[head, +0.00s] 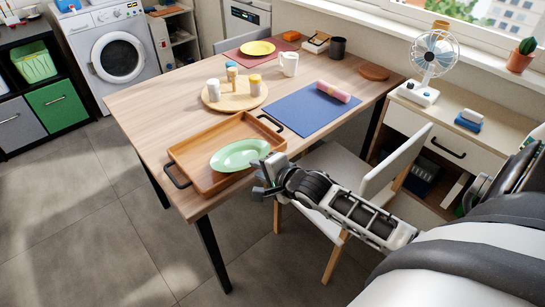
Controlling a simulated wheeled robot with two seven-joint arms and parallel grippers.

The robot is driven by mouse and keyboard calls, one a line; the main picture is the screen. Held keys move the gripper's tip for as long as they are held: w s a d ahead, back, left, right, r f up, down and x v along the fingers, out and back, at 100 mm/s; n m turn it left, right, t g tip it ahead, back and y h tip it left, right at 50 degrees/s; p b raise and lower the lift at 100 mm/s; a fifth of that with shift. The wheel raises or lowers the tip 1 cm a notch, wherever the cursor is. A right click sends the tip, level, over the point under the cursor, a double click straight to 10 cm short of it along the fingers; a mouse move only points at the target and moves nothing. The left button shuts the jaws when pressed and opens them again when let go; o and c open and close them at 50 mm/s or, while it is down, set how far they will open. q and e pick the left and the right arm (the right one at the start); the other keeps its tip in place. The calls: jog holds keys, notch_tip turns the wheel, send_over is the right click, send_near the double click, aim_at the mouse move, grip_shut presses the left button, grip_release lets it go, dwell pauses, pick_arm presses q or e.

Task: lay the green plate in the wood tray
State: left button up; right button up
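The green plate (237,157) is an oval-looking light green dish over the front right part of the wood tray (190,154). I cannot tell whether it rests on the tray floor or is held slightly above it. The tray is rectangular, with dark handles at both ends, and stands near the table's front edge. My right gripper (261,179) is at the plate's near right edge, by the tray's near right side. Its fingers are small and partly hidden, so its opening and any contact with the plate are unclear. My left gripper is out of view.
The wooden table (150,102) also holds a round board (233,101) with several jars, a blue mat (298,111) with a pink roll (334,92), and a white mug (289,64). The table's left end is clear.

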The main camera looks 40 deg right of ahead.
jog(key=a+v, duration=0.1)
jog(key=v, duration=1.1)
jog(key=s+a+f+n+g+y, duration=0.1)
jog(key=s+a+f+n, duration=0.3)
jog(key=a+n, duration=0.3)
jog(key=s+a+f+n+g+y, duration=0.1)
jog(key=s+a+f+n, duration=0.3)
jog(key=a+f+n, duration=0.3)
jog(key=n+p, duration=0.1)
jog(key=n, duration=0.4)
jog(key=shift+n+g, duration=0.3)
